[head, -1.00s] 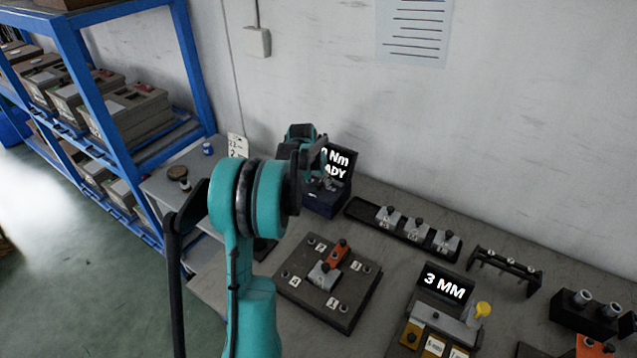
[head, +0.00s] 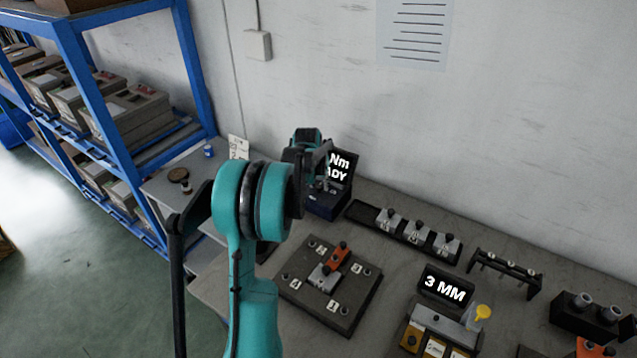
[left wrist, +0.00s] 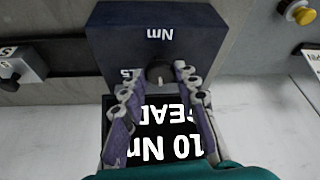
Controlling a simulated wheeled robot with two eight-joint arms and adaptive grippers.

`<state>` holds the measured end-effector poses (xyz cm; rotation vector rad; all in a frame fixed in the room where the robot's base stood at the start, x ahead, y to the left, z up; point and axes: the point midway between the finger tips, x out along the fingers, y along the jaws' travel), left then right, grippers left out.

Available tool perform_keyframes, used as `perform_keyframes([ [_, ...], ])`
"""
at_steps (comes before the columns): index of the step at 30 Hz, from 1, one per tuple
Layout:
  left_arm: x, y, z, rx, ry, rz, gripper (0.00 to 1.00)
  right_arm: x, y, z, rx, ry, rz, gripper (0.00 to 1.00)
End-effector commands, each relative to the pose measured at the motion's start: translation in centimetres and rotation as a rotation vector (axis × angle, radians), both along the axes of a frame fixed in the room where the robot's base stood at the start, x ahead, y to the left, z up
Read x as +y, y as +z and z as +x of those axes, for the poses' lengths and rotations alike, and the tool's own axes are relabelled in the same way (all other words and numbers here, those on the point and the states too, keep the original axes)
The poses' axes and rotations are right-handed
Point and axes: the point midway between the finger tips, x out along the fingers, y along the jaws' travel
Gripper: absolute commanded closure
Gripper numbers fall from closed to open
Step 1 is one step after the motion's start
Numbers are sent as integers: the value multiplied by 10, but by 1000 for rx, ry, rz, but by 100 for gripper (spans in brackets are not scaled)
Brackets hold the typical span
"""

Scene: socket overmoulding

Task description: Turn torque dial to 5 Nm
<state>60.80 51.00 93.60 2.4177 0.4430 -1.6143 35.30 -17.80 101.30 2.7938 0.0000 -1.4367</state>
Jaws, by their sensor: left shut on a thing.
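The torque unit is a dark blue box (left wrist: 150,25) marked "Nm", upside down in the left wrist view; its front also shows in the head view (head: 326,207). Its black display (left wrist: 160,125) reads "10 Nm" with a partly covered word under it. My left gripper (left wrist: 156,78) is shut on the dial, one finger on each side. In the head view my left gripper (head: 320,175) covers the dial and part of the display (head: 341,167). My right gripper is not in view.
Right of the unit is a black tray (head: 362,212) with several grey parts. In front is a numbered plate (head: 335,310) with an orange and a grey piece. A "3 MM" display (head: 446,288) stands further right. A blue shelf (head: 190,60) is at left.

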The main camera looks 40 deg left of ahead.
Motion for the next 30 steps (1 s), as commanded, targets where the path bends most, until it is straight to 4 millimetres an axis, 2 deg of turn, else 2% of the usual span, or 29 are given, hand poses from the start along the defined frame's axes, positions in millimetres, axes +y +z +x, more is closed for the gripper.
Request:
perform_keyframes([
  [21,-5,0,4,2,636,2,99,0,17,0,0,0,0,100],
  [30,-5,0,5,2,835,1,99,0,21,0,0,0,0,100],
])
